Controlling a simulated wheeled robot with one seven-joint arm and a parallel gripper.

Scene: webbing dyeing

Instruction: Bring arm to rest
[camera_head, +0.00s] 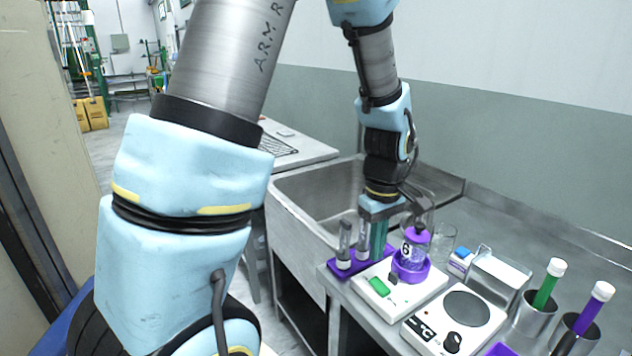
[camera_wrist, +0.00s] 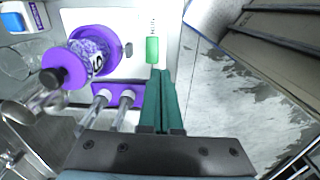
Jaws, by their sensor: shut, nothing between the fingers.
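My gripper (camera_head: 378,248) points down above the steel counter, beside a white device and a small purple rack. Its green fingers are together and hold nothing, as the wrist view also shows (camera_wrist: 161,78). My arm reaches across the head view from the upper left and bends down to the counter. The fingers hide part of the purple rack (camera_head: 337,268), which holds clear tubes with white contents.
A hotplate (camera_head: 467,308), a metal box (camera_head: 502,280), and cups holding a green tube (camera_head: 548,284) and purple tube (camera_head: 594,308) stand right. The sink (camera_head: 318,196) lies behind.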

